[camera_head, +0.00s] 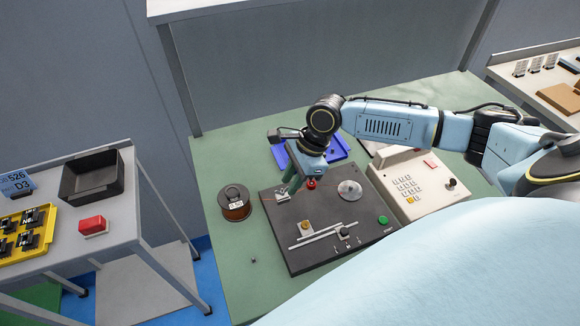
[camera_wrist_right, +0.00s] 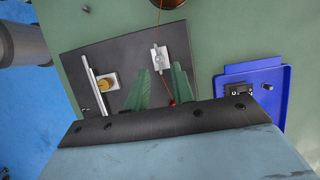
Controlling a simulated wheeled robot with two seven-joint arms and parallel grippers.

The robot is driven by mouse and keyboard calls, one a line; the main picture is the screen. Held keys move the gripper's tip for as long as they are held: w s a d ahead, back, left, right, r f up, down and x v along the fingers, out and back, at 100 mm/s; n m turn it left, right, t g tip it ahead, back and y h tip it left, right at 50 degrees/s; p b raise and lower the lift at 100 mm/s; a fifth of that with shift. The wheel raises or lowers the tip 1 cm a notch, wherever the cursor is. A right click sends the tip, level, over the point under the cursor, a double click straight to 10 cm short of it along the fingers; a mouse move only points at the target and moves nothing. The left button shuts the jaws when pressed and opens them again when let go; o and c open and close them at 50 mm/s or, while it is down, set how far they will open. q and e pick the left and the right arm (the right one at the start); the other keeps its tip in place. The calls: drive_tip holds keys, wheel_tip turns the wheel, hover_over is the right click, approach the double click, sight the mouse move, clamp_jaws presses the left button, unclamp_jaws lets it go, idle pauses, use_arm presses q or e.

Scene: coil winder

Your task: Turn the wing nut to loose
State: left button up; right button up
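A small silver winged piece, which looks like the wing nut (camera_wrist_right: 160,58), sits on the dark plate of the winder (camera_wrist_right: 100,50). It also shows in the head view (camera_head: 283,196), near the plate's left back corner. A thin copper wire runs to it from the spool (camera_head: 234,202). My right gripper (camera_head: 288,188) points down over this piece. In the right wrist view its two green fingers (camera_wrist_right: 161,75) are apart with nothing between them, and the silver piece lies just beyond their tips. I cannot tell the exact height gap. My left gripper is not in view.
The winder plate also carries a brass knob (camera_head: 305,226), a silver rail, a round disc (camera_head: 350,190), a red button and a green button (camera_head: 383,219). A blue tray (camera_head: 337,149) lies behind, and a keypad box (camera_head: 408,186) stands right. The green table's front left is mostly clear.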

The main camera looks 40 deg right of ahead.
drive_tip(key=shift+a+f, duration=0.25)
drive_tip(key=shift+f, duration=0.3)
clamp_jaws()
